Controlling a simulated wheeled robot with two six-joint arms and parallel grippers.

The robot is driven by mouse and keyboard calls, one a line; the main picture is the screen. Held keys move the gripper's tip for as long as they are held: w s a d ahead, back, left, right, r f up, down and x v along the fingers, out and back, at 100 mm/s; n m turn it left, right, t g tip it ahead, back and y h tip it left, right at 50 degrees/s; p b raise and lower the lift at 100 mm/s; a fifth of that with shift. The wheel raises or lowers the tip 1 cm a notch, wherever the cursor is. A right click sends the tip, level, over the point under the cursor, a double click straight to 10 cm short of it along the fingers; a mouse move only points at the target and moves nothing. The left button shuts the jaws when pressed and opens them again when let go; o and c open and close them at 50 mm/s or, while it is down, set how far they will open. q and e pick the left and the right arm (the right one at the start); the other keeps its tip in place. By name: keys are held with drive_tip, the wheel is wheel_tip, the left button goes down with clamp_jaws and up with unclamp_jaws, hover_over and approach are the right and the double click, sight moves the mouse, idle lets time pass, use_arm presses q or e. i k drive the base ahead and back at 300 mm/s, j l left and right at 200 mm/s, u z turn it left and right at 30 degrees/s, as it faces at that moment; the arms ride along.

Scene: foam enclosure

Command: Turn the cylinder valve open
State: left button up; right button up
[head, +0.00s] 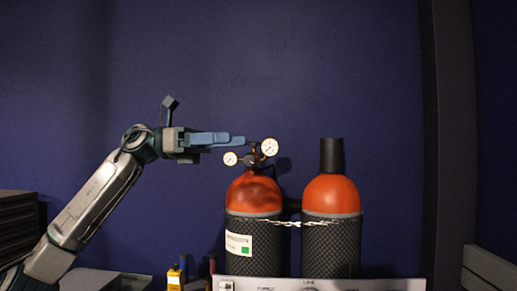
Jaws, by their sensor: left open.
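Two gas cylinders with orange tops and dark mesh-patterned bodies stand side by side in the head view. The left cylinder (253,195) carries a regulator with two white gauges, a larger upper gauge (270,147) and a smaller left gauge (230,159). The valve is at the regulator, small and partly hidden, so its handle is not clear. The right cylinder (331,195) has a dark cap (332,155). My left gripper (240,143) is open, its blue fingers level and pointing right, close to the regulator's upper left. Whether it touches is not clear. My right gripper is not in view.
A chain (290,222) runs across both cylinders. A pale panel (320,284) with labels stands in front of their base. A small yellow object (175,278) is at lower left. Dark stacked boxes (18,228) stand at far left. The space above the cylinders is free.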

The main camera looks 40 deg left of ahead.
sight(254, 144)
drive_tip(key=i+j, duration=0.25)
drive_tip(key=j, duration=0.2)
drive_tip(key=i+j, duration=0.3)
drive_tip(key=j, duration=0.15)
drive_tip(key=i+j, duration=0.25)
drive_tip(key=j, duration=0.2)
drive_tip(key=i+j, duration=0.25)
drive_tip(key=j, duration=0.2)
drive_tip(key=i+j, duration=0.25)
drive_tip(key=j, duration=0.2)
